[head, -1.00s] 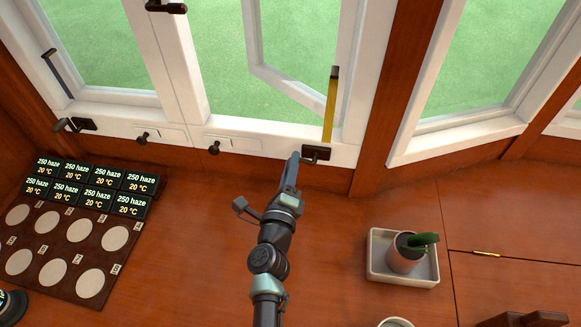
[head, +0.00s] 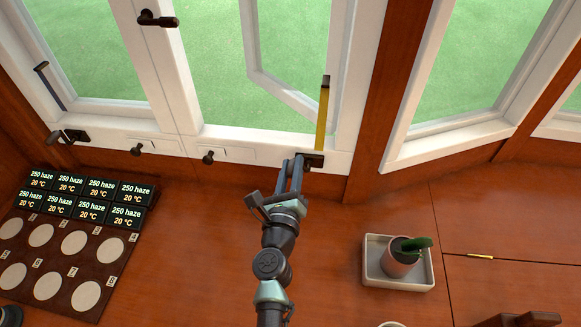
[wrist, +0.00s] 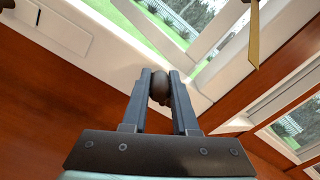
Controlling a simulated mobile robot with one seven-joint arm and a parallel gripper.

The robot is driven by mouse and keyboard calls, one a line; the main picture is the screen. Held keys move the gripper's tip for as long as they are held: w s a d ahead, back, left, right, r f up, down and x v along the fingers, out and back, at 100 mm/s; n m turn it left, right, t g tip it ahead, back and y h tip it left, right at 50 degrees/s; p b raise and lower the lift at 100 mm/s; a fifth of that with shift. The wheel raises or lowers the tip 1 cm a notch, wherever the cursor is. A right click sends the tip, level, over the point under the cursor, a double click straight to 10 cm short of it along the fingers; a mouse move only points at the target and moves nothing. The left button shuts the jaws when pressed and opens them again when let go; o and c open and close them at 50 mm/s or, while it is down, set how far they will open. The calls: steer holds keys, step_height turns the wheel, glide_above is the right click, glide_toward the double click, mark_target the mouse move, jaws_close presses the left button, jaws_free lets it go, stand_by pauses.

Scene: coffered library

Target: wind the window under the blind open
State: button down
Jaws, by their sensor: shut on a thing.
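The window (head: 281,92) in the middle is a white-framed sash, swung partly outward from its frame. A dark winder base (head: 318,160) sits on the white sill rail below it. My gripper (head: 297,163) is at this winder. In the wrist view, my gripper (wrist: 160,76) is shut on a dark rounded winder knob (wrist: 160,88), which shows between the two fingers. The winder's crank arm is mostly hidden by the fingers. No blind shows in these views.
A yellow strip (head: 322,118) stands upright just above the winder. Another winder (head: 68,136) and small dark knobs (head: 208,157) line the sill to the left. A potted plant in a pale tray (head: 398,284) stands right of my arm. Black labelled blocks (head: 85,197) lie at left.

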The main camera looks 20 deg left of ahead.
steer(key=shift+d, duration=0.15)
steer(key=c, duration=0.7)
jaws_free()
steer(key=shift+s, duration=0.1)
steer(key=v, duration=1.2)
steer(key=shift+s, duration=0.4)
